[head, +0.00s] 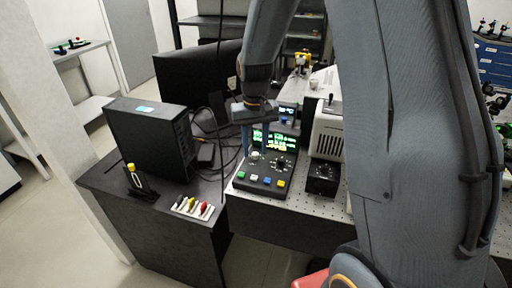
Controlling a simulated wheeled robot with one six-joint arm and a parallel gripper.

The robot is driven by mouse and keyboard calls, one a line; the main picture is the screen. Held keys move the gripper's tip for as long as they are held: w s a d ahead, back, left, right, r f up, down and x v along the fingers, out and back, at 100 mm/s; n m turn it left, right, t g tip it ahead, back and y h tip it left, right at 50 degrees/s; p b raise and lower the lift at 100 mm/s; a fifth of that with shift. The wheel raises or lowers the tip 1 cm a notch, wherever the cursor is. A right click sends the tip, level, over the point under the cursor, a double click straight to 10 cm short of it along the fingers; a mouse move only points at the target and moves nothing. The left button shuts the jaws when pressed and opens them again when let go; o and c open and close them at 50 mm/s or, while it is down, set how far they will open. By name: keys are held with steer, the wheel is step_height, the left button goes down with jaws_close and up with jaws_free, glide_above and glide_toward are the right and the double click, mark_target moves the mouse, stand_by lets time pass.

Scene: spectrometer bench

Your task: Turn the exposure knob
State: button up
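A dark control box (257,189) stands at the front of the perforated bench. It has a lit green display, a small pale knob (254,156) at its left and a black dial (282,163) with white marks at its right. I cannot read which one is labelled exposure. My gripper (256,150) points down over the left part of the box, with its two fingers apart, one on each side of the pale knob in this view. Whether they touch the knob cannot be told. The gripper hides part of the display.
Coloured buttons (267,181) line the box's front edge. A black unit with a dial (321,179) and a pale vented instrument (329,137) stand to the right. A black computer case (150,140) and cables lie left. My arm covers much of the right side.

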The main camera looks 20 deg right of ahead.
steer(key=shift+f, duration=0.6)
jaws_close()
steer(key=shift+n, duration=0.3)
steer(key=n+p, duration=0.1)
steer(key=n, duration=0.3)
steer(key=shift+r, duration=0.1)
steer(key=shift+n+p, duration=0.35)
steer(key=shift+n, duration=1.75)
